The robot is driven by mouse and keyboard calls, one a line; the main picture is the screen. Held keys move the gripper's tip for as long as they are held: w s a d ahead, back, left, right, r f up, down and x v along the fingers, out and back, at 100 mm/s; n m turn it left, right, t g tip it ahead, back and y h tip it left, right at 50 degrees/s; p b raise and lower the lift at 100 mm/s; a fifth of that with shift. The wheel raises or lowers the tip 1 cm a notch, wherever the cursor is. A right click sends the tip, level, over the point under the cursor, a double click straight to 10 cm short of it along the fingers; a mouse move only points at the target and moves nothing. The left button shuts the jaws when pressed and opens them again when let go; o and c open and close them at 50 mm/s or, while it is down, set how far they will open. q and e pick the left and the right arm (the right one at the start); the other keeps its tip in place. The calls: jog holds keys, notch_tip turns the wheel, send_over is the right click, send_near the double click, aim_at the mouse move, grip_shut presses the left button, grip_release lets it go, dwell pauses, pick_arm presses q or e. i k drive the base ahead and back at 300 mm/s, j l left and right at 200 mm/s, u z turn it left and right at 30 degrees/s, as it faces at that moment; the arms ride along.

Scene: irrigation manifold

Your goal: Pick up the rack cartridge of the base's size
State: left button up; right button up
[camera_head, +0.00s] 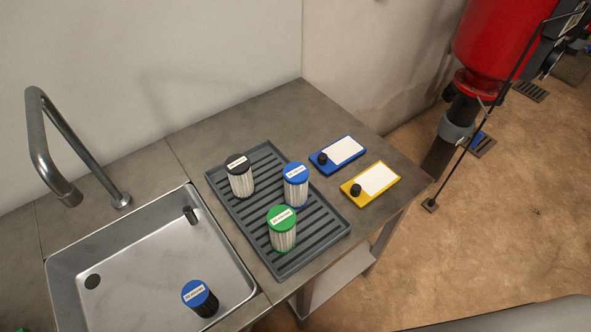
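A dark ribbed rack (330,233) lies on the grey counter and holds three upright cartridges with pleated white sides. One has a black cap (237,161), one a blue cap (296,171) and one a green cap (281,217). Each cap has a white label too small to read. I cannot tell which thing is the base, so I cannot compare sizes. Neither of my grippers is in view.
A steel sink (140,270) with a faucet (45,150) is left of the rack. A blue plate (335,153) and a yellow plate (375,184), each with a black knob, lie right of it. A red vessel (500,40) stands beyond the counter's right end.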

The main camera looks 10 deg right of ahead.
aim_at(238, 166)
jog(key=k+l, duration=0.15)
jog(key=k, duration=0.25)
jog(key=k+l+z, duration=0.15)
jog(key=k, duration=0.3)
